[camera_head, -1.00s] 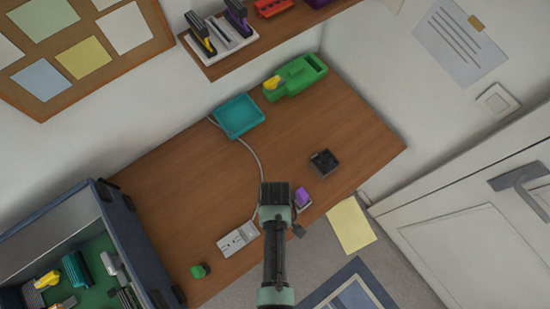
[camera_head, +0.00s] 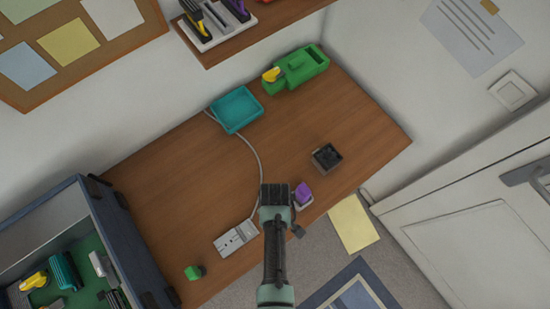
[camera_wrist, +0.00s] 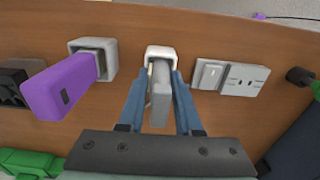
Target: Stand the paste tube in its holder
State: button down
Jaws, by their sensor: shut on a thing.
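The paste tube (camera_wrist: 159,104) appears as a slim light grey piece between the two blue fingers of my gripper (camera_wrist: 162,78) in the wrist view. My fingers are closed on its sides. Its far end points at a small white square holder (camera_wrist: 163,49) and overlaps its opening in the picture. I cannot tell how deep the end sits in the holder. In the head view, my gripper (camera_head: 274,195) is over the front edge of the table and hides the tube and the white holder.
A purple object (camera_wrist: 60,88) leans from another pale square holder (camera_wrist: 108,48) to the left. A grey socket strip (camera_wrist: 244,79) lies to the right. A black box (camera_head: 326,157), teal tray (camera_head: 237,108) and green dispenser (camera_head: 300,66) stand farther back.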

jog(key=shift+f+b, duration=0.5)
jog(key=shift+f, duration=0.05)
jog(key=c, duration=0.5)
grip_release()
